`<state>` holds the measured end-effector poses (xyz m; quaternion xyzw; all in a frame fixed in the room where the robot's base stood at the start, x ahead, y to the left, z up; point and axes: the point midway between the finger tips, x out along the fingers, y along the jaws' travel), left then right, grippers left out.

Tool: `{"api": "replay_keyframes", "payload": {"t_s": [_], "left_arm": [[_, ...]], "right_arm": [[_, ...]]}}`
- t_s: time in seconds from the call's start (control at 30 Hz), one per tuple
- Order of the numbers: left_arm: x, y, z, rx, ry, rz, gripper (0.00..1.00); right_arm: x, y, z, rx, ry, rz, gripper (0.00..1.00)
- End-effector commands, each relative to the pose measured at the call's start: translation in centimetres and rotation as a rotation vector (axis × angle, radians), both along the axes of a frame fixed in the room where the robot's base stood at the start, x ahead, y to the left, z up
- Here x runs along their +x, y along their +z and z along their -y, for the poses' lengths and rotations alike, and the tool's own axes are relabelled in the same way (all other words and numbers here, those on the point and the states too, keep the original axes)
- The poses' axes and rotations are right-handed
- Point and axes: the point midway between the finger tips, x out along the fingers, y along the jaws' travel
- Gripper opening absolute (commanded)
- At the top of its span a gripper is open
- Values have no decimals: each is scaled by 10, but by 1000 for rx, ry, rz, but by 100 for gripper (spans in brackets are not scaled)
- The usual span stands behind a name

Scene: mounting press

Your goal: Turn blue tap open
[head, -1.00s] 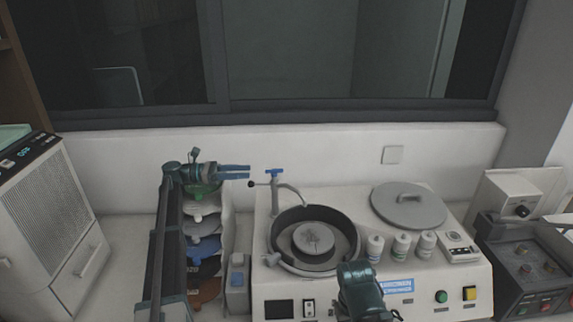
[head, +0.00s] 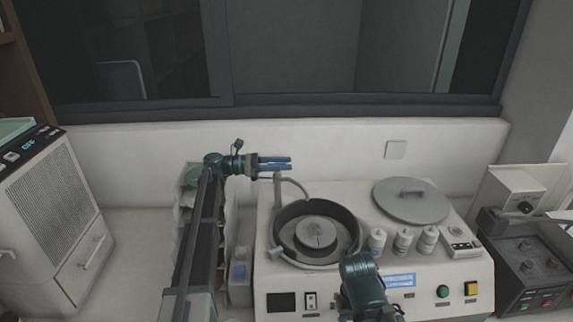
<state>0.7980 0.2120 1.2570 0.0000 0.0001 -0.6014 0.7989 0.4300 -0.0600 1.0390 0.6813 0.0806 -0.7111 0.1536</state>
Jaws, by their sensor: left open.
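The tap stands at the back left of the white machine, with a thin grey post and a curved spout (head: 294,186) over the round bowl. Its blue handle is hidden behind the fingers of my left gripper (head: 288,164). The gripper comes in from the left, level, with its blue fingers at the top of the tap post. The fingers are open; I cannot tell whether they touch the handle. My right arm (head: 364,282) shows at the front of the machine, but its fingertips cannot be made out.
The white machine (head: 410,290) holds a dark bowl (head: 345,215), a grey lid (head: 411,202) and several small white bottles (head: 403,240). A dark control box (head: 530,265) stands at right, a white cabinet (head: 50,210) at left.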

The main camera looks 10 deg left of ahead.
Motion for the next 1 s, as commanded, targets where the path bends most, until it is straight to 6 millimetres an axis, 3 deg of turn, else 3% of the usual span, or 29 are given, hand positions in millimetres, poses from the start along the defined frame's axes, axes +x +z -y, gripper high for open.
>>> {"api": "replay_keyframes", "payload": {"t_s": [0.17, 0.47, 0.73, 1.0], "left_arm": [[3, 0, 11, 0, -1, 0, 44], [4, 0, 13, 0, 0, 0, 44], [3, 0, 13, 0, 0, 0, 0], [3, 0, 12, 0, 0, 0, 0]], "right_arm": [[0, 0, 0, 0, 0, 0, 50], [0, 0, 0, 0, 0, 0, 50], [0, 0, 0, 0, 0, 0, 50], [0, 0, 0, 0, 0, 0, 50]]}}
